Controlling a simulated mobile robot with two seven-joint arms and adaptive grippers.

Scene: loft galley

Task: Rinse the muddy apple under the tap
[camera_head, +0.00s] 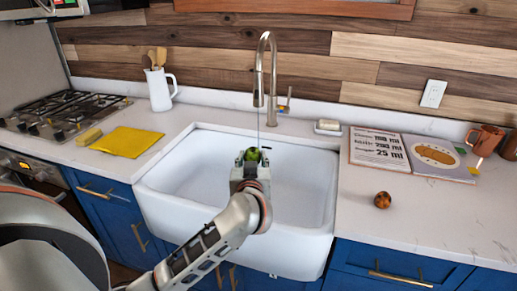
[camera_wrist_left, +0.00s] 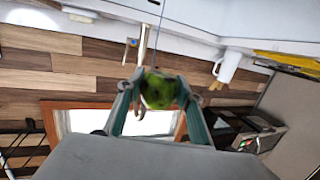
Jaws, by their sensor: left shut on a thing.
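A green apple (camera_head: 253,155) is held above the sink, with dark patches on its skin in the left wrist view (camera_wrist_left: 158,90). My left gripper (camera_head: 252,160) is shut on it, a finger on each side. The tap (camera_head: 266,62) arches over the sink from behind. A thin stream (camera_head: 258,125) runs from its spout down to the apple; a thin line also reaches the apple in the left wrist view. The white sink (camera_head: 172,200) lies below the gripper. My right gripper is not in view.
A round orange-brown thing with dark spots (camera_head: 382,200) sits on the right counter. Behind it are an open book (camera_head: 378,150), mugs (camera_head: 484,138) and a soap dish (camera_head: 328,127). Left are a yellow cloth (camera_head: 127,142), a sponge (camera_head: 89,137), a utensil jug (camera_head: 159,90) and the hob (camera_head: 62,110).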

